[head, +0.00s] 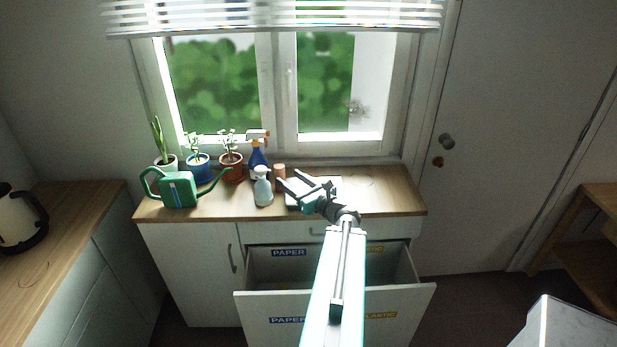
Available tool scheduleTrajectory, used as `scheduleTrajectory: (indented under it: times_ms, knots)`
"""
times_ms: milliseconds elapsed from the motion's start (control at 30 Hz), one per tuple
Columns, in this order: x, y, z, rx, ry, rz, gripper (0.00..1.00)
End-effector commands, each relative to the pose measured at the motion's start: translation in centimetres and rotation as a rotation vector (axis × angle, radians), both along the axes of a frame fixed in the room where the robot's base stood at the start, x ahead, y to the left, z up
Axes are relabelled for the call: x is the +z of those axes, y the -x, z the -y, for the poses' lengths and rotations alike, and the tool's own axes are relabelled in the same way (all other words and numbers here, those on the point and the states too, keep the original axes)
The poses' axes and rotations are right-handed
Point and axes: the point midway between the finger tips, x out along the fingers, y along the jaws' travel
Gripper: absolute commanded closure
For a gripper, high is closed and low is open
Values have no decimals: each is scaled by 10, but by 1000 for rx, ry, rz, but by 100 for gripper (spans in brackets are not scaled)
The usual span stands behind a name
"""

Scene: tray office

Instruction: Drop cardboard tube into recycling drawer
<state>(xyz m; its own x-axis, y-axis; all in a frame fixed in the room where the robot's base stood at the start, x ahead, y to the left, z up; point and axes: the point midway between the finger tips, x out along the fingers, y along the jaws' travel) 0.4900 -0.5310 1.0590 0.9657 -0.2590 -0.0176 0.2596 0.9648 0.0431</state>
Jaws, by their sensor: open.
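A small brown cylinder, which looks like the cardboard tube (279,170), stands upright on the wooden counter near the window sill, right of the spray bottles. My gripper (289,180) is open and empty over the counter, with its fingers pointing toward the tube. Whether the fingers are level with the tube or above it, I cannot tell. The recycling drawer (258,300) is pulled out below the counter. It has a blue PAPER label (288,253) on the left and a yellow label on the right, partly hidden by my arm.
Potted plants and a green watering can (179,190) are further left. A pale flat object (332,183) lies under my gripper. The counter's right end is mostly clear.

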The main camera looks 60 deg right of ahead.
Motion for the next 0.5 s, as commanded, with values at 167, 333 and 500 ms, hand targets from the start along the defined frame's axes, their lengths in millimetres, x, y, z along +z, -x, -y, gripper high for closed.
scheduleTrajectory:
  times_ms: [167, 333, 500]
  knots:
    - [-15, -25, -23, 40, -23, 0, 51]
    - [-37, -56, -55, 90, -60, -2, 51]
    - [-66, -94, -98, 144, -124, -3, 51]
